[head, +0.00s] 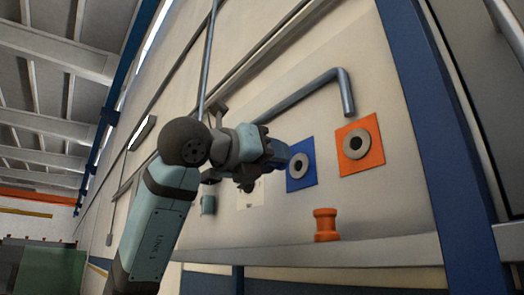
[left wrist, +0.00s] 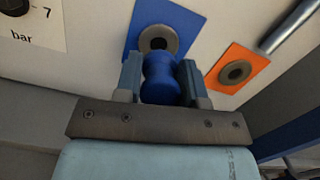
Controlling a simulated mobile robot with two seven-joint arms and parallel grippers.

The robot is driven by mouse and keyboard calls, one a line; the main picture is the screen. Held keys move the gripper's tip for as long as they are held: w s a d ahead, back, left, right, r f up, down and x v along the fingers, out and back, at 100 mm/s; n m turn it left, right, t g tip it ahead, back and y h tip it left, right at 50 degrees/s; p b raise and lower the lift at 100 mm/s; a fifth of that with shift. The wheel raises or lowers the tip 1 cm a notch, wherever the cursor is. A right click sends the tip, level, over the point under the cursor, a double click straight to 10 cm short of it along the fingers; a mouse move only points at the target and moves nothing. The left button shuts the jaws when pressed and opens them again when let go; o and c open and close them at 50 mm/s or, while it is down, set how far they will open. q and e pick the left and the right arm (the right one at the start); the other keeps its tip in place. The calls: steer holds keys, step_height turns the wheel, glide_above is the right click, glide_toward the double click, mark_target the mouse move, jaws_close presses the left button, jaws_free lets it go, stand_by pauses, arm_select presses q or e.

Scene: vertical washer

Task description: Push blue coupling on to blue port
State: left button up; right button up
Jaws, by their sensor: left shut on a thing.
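The blue port is a grey ring on a blue square plate (head: 301,166) on the wall. It also shows at the top of the left wrist view (left wrist: 158,38). My left gripper (head: 270,158) is in front of the wall, just left of the port in the head view. In the left wrist view its fingers are shut on the blue coupling (left wrist: 160,78), one finger on each side. The coupling points at the port and sits just below its ring in that view; whether they touch I cannot tell. My right gripper is not in view.
An orange plate with a grey ring (head: 356,146) is right of the blue port. An orange coupling (head: 326,225) stands on the ledge (head: 365,252) below. A grey bent pipe (head: 310,92) runs above the ports. A blue post (head: 428,110) stands at right.

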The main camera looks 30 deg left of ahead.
arm_select(q)
steer(key=shift+p+x, duration=0.35)
steer(key=shift+x, duration=0.95)
steer(key=shift+f, duration=0.15)
steer(key=shift+b, duration=0.6)
stand_by(0.8)
steer(key=shift+w+d, duration=0.2)
steer(key=shift+w, duration=0.35)
stand_by(0.4)
steer(key=o, duration=0.9)
steer(key=shift+o, duration=0.2)
steer(key=b+v, duration=0.2)
steer(key=v, duration=1.1)
steer(key=shift+s, duration=0.4)
